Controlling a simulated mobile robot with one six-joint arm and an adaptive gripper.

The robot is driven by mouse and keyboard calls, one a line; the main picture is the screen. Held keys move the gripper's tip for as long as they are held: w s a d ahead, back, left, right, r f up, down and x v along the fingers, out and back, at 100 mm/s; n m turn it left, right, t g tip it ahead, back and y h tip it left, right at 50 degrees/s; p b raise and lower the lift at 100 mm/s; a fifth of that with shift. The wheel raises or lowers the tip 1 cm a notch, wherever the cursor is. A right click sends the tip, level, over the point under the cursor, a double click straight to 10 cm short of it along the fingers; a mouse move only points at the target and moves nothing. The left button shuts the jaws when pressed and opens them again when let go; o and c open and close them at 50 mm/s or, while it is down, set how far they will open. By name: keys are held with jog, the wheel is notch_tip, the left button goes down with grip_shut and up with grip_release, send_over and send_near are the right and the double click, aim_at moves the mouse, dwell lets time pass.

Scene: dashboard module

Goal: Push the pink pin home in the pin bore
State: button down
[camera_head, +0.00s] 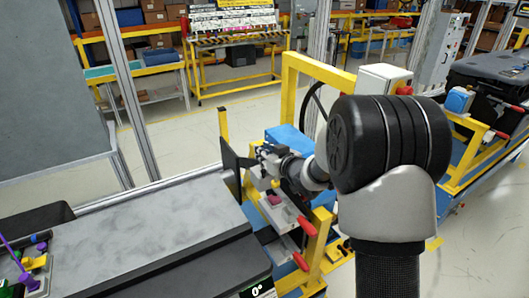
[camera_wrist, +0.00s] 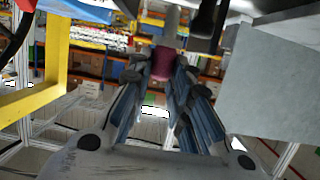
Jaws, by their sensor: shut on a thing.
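The pink pin (camera_wrist: 163,62) is between the fingertips of my gripper (camera_wrist: 166,76) in the wrist view. The gripper is shut on it, and a pale grey rod-like part shows just above the pin. In the head view my gripper (camera_head: 262,165) is beside the upright dark plate at the right end of the grey bench, over a yellow frame. The pin bore is not discernible in either view, and I cannot tell how deep the pin sits.
A silver fixture with a magenta part (camera_head: 274,199) and red-handled clamps (camera_head: 306,226) lies just below my gripper. The grey bench top (camera_head: 130,235) is largely clear. Small purple, yellow and blue parts stand at its left end. A yellow frame (camera_head: 290,75) rises behind my arm.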

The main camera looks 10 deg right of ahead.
jog(key=shift+f+b, duration=1.05)
jog(key=shift+f, duration=0.35)
jog(key=shift+r+p, duration=0.7)
jog(key=shift+r, duration=0.25)
jog(key=shift+f, duration=0.2)
dwell(1.4)
jog(key=shift+f+b, duration=0.35)
jog(key=shift+b, duration=0.1)
jog(key=shift+f+b, duration=0.5)
jog(key=shift+f, duration=0.1)
jog(key=c, duration=1.4)
grip_release()
jog(key=shift+f, duration=0.15)
jog(key=shift+s+d+r, duration=0.15)
jog(key=shift+s+r, duration=0.1)
jog(key=shift+s, duration=0.15)
jog(key=v, duration=1.1)
